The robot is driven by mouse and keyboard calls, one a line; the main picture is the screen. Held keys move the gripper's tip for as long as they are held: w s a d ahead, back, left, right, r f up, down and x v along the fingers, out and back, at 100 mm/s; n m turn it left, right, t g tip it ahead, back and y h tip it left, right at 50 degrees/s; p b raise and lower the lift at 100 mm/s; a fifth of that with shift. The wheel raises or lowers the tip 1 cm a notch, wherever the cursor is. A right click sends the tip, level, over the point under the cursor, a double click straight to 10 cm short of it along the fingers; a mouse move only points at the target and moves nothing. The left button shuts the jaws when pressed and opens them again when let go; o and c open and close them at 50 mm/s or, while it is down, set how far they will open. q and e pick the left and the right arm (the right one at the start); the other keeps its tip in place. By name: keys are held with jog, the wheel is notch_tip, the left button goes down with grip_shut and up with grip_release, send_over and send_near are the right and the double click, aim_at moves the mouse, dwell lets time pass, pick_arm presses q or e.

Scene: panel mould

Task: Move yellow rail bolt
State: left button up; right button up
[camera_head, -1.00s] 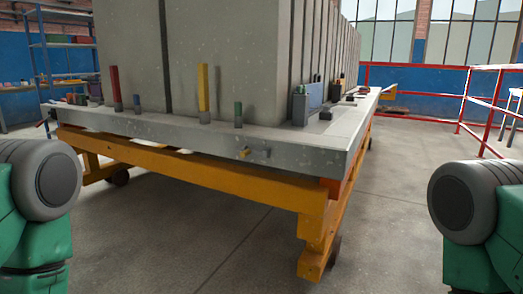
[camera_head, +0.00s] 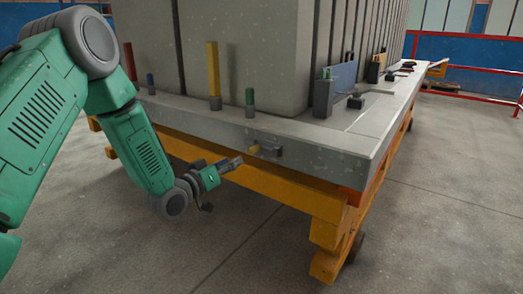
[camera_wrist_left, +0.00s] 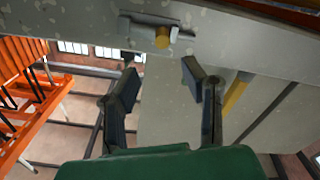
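The yellow rail bolt (camera_head: 254,149) sticks out from a small grey bracket (camera_head: 270,151) on the front side face of the grey mould table (camera_head: 330,160). In the left wrist view the bolt's round yellow end (camera_wrist_left: 162,38) shows near the top, in its bracket (camera_wrist_left: 138,30). My left gripper (camera_head: 236,163) is just left of the bolt and slightly below it in the head view. In the left wrist view its two dark fingers (camera_wrist_left: 161,76) are spread apart with nothing between them; the bolt lies beyond the tips. My right gripper is out of view.
A tall yellow post (camera_head: 213,70) and a short green-topped post (camera_head: 249,97) stand on the table edge, before large concrete panels (camera_head: 250,50). An orange frame (camera_head: 280,189) carries the table.

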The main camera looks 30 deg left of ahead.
aim_at(248, 152)
pick_arm(q)
jog(key=w+b, duration=0.1)
jog(key=w, duration=0.2)
jog(key=w+b, duration=0.1)
jog(key=w, duration=0.2)
jog(key=w+b, duration=0.1)
jog(key=w, duration=0.3)
jog(key=shift+f, duration=0.35)
jog(key=shift+w+d+r, duration=0.1)
jog(key=shift+w+d, duration=0.05)
jog(key=shift+w, duration=0.3)
jog(key=shift+w+d+r, duration=0.1)
jog(key=shift+d, duration=0.1)
jog(key=shift+a, duration=0.1)
grip_shut()
